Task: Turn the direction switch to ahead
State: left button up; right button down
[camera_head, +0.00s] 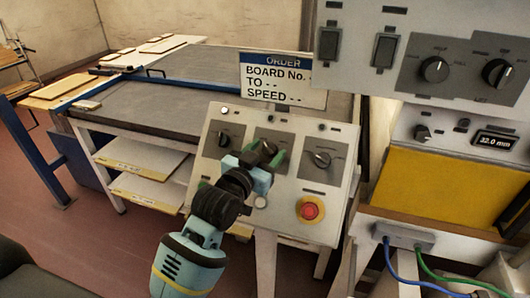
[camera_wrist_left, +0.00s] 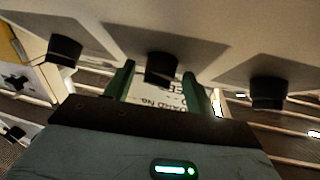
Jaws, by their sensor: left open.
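The sloped grey control panel (camera_head: 290,195) carries three rotary switches in a row. The left one (camera_head: 224,140) and the right one (camera_head: 322,159) show clearly; the middle one is mostly behind my gripper. The labels are too small to read, so I cannot tell which is the direction switch. My left gripper (camera_head: 265,156) is at the middle switch, its green fingers open. In the left wrist view, the middle black knob (camera_wrist_left: 160,67) stands between the fingertips, with a gap on each side. My right gripper is not in view.
A red emergency button (camera_head: 310,211) sits low right on the panel. An order sign (camera_head: 283,78) stands behind it. At right, an upper panel has two rotary knobs (camera_head: 434,69) and rocker switches (camera_head: 384,52). A conveyor table (camera_head: 150,110) lies at left.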

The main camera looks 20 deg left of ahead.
pick_arm(q)
jog(key=c, duration=1)
jog(key=shift+o, duration=0.2)
